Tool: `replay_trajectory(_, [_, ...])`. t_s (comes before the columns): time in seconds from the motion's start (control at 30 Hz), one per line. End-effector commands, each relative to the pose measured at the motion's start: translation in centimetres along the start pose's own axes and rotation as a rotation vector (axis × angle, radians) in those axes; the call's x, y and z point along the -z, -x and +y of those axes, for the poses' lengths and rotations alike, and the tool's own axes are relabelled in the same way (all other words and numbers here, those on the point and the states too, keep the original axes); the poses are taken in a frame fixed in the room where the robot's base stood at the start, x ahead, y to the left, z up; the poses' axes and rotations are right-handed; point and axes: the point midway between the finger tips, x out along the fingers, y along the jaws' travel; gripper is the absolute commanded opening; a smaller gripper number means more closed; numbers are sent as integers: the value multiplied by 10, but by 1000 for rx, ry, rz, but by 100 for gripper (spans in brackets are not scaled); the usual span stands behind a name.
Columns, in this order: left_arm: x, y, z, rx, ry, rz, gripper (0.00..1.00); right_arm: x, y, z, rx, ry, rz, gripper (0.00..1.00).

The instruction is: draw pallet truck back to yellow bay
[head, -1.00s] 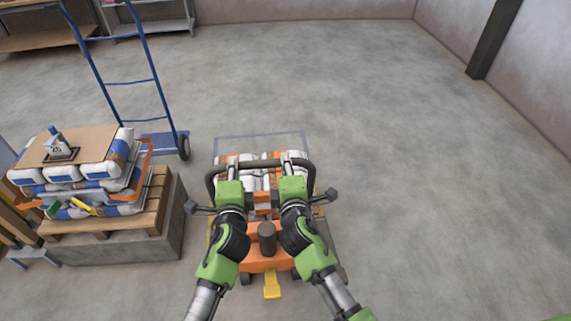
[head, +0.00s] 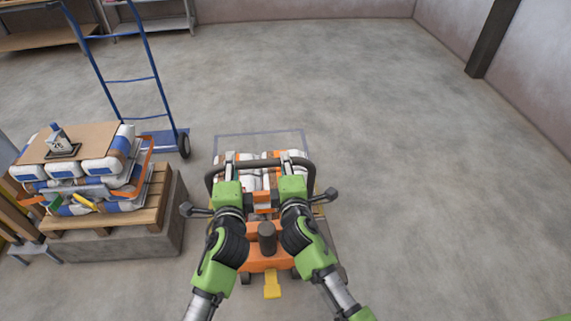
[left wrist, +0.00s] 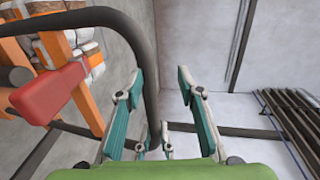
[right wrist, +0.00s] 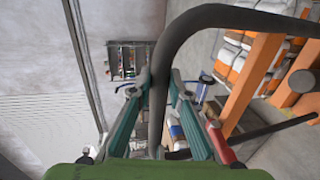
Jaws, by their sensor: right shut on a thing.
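The pallet truck (head: 262,258) is orange, with a dark looped handle (head: 262,161), and stands straight ahead of me. White and orange bags (head: 262,180) ride on it beyond the handle. My right gripper (head: 291,172) is shut on the right side of the handle; in the right wrist view, its fingers press both sides of the dark bar (right wrist: 157,75). My left gripper (head: 229,174) is at the handle's left side. In the left wrist view its fingers stand apart, with the bar (left wrist: 147,70) passing between them, nearer one finger. I see no yellow bay.
A pallet (head: 105,218) on a grey block, stacked with bags, stands close on the left. A blue hand truck (head: 130,83) is behind it. A bluish outline (head: 258,135) lies on the floor beyond the truck. The floor on the right (head: 430,200) is clear.

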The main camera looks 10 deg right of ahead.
Motion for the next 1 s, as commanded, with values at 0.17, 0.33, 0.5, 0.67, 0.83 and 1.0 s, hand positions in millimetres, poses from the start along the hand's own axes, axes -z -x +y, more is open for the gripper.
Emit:
replay_trajectory(0.17, [0, 15, -14, 5, 1, 2, 33, 0, 1, -3, 5, 0, 0, 0])
replay_trajectory(0.33, [0, 28, -24, 4, 0, 1, 33, 0, 1, -3, 6, 0, 0, 0])
replay_trajectory(0.5, [0, 40, -33, 4, 0, 1, 33, 0, 1, -4, 7, 0, 0, 0])
replay_trajectory(0.67, [0, 44, -35, 2, 0, 1, 33, 0, 1, -4, 7, 0, 0, 0])
replay_trajectory(0.83, [0, 44, -35, 2, 0, 1, 33, 0, 1, -4, 8, 0, -1, 0])
replay_trajectory(1.0, [0, 44, -36, 2, 0, 1, 33, 0, 1, -3, 6, 0, 0, 33])
